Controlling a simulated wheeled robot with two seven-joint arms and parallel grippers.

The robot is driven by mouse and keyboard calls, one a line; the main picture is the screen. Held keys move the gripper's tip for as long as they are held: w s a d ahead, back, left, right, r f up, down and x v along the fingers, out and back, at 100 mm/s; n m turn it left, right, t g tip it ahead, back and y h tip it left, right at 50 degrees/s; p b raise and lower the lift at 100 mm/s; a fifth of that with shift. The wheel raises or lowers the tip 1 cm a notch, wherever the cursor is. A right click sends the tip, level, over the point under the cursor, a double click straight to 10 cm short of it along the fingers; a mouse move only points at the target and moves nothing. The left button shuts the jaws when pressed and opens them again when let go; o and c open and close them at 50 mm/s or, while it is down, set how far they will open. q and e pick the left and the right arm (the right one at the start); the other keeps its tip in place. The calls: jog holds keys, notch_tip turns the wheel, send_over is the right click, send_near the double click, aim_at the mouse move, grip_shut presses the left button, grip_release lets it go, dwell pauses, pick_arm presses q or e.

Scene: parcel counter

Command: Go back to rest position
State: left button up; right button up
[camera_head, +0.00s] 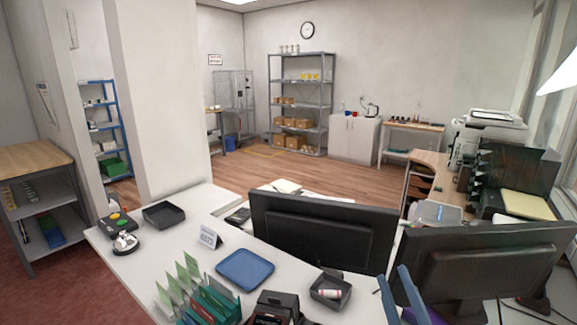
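My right gripper (393,274) shows at the bottom edge, right of centre, as two blue-grey fingers pointing up. The fingers stand apart with a gap between them, and I see nothing held there. They overlap the lower part of the monitors' area in the picture; the rest of the gripper is cut off by the frame. My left gripper is not in view.
The white counter (140,270) holds a blue tray (244,268), black trays (164,214) (331,302), a card sorter (195,290), a bell (126,242) and a card terminal (274,305). Two black monitors (322,235) (490,262) stand close by. The wooden floor beyond is open.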

jog(key=s+d+f+m+g+h, duration=0.25)
jog(key=f+m+g, duration=0.2)
jog(key=f, duration=0.45)
jog(key=s+d+f+m+g+h, duration=0.25)
jog(key=f+g, duration=0.25)
jog(key=f, duration=0.4)
jog(key=s+a+f+g+y, duration=0.25)
jog(key=s+f+g, duration=0.2)
jog(key=s, duration=0.35)
jog(key=s+a+f+g+y, duration=0.2)
jog(key=s+a+f+g, duration=0.15)
jog(key=s+f, duration=0.3)
jog(key=s+f+g+b, duration=0.25)
jog(key=f+b, duration=0.35)
jog(key=f, duration=1.7)
jog(key=s+d+f+b, duration=0.2)
jog(key=s+f+b, duration=0.2)
jog(key=s+f, duration=0.8)
jog(key=shift+s+d+f, duration=0.15)
jog(key=shift+s+f, duration=0.2)
jog(key=shift+f, duration=0.35)
